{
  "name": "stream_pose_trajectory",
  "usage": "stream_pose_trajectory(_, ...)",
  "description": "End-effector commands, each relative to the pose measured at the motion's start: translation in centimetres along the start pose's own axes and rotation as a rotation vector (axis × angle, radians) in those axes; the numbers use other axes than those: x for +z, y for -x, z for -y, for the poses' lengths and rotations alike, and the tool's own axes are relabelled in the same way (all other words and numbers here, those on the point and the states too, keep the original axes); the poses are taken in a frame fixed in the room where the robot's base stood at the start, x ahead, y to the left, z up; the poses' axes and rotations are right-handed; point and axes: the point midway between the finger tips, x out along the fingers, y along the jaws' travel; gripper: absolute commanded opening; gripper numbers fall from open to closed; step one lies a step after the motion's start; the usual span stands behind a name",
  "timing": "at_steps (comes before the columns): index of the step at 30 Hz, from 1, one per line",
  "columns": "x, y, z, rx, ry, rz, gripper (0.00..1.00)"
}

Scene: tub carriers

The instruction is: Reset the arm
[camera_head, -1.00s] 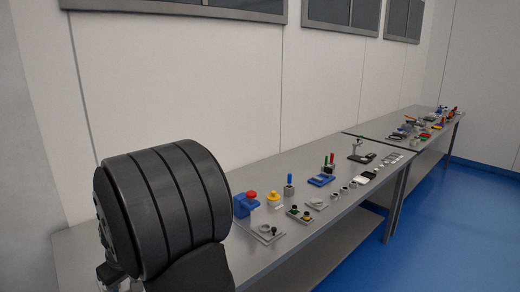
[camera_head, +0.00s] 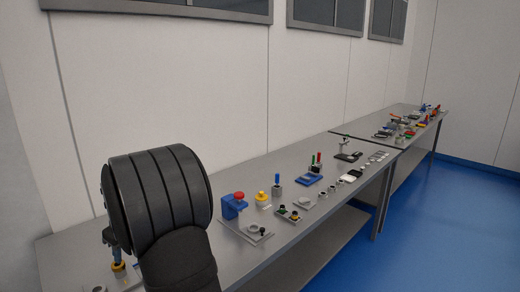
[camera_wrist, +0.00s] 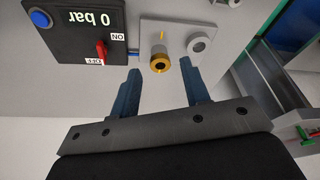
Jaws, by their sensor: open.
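My gripper (camera_wrist: 160,70) is open and empty in the wrist view, its two blue fingers apart. A brass-ringed fitting (camera_wrist: 159,60) on a grey plate (camera_wrist: 180,28) shows between and just beyond the fingertips; I cannot tell the height gap. In the head view my black arm link covers most of the gripper. The brass fitting (camera_head: 118,267) shows below that link at the lower left.
A black box (camera_wrist: 85,22) with a "0 bar" marking, red switch and blue button is beside the left finger. Along the grey bench (camera_head: 270,250) stand a blue block with red button (camera_head: 234,206), a yellow button (camera_head: 262,198) and several small parts. The blue floor (camera_head: 440,220) is clear.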

Motion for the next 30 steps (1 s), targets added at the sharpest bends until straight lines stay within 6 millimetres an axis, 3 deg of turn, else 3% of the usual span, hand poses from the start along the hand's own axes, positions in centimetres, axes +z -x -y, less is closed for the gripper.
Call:
stream_pose_trajectory(20,-6.5,-9.2,7.4,-0.002,0.004,0.003,0.42)
stream_pose_trajectory(24,-5.8,-10.8,7.2,-0.001,0.001,0.004,0.42)
stream_pose_trajectory(30,-5.5,-11.7,7.2,0.000,0.001,0.002,0.42)
